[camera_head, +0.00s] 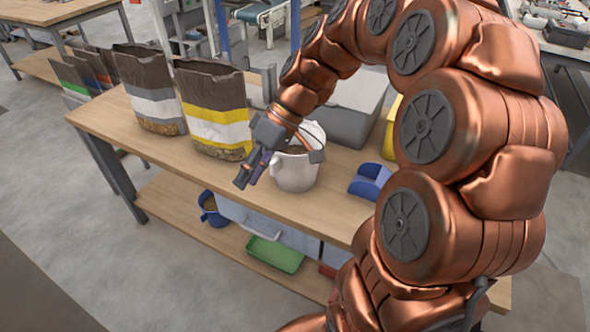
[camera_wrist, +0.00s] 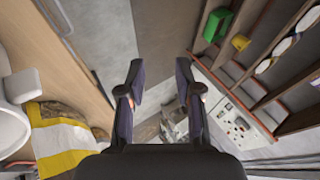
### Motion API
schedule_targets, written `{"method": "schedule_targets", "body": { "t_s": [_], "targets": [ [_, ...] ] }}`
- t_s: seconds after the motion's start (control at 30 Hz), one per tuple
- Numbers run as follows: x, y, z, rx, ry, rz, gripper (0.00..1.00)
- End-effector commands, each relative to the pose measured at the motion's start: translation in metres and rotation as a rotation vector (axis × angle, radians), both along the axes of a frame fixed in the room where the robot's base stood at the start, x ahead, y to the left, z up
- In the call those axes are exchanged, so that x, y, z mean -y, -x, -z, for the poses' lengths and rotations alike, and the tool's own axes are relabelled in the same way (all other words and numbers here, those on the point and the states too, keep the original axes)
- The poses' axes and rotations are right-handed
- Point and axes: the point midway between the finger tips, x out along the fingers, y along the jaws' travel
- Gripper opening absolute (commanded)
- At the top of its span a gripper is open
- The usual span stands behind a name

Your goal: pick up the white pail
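The white pail (camera_head: 296,172) stands upright on the wooden bench top, with something brownish inside and a grey tab on its right side. My gripper (camera_head: 248,177) is just left of the pail in the head view, and I cannot tell whether it touches it. In the wrist view the pail (camera_wrist: 10,130) is cut off at the left edge, outside the fingers. My gripper (camera_wrist: 159,70) is open there, with nothing between the fingers.
Open bags with yellow (camera_head: 215,112) and grey (camera_head: 153,93) stripes stand left of the pail on the bench (camera_head: 185,176). A blue scoop (camera_head: 369,181) lies to the right. A grey box (camera_head: 352,112) stands behind. A green tray (camera_head: 274,254) and blue jug (camera_head: 213,210) are below.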

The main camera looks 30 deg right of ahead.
Motion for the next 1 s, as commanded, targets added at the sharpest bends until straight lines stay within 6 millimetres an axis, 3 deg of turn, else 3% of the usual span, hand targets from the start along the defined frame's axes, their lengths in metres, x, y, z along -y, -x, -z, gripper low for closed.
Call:
{"method": "schedule_targets", "body": {
  "t_s": [0.1,0.27,0.5,0.6,0.73,0.87,1.0],
  "targets": [
    [0.029,-0.038,0.005,0.112,-0.092,-0.006,0.34],
    [0.078,-0.080,0.009,0.287,-0.186,-0.009,0.34],
    [0.177,-0.125,0.023,0.588,-0.241,0.024,0.34],
    [0.218,-0.133,0.031,0.697,-0.235,0.041,0.34],
    [0.258,-0.137,0.037,0.805,-0.213,0.055,0.34],
    [0.279,-0.137,0.042,0.858,-0.199,0.062,0.34],
    [0.283,-0.140,0.043,0.880,-0.193,0.063,0.34]
  ]
}}
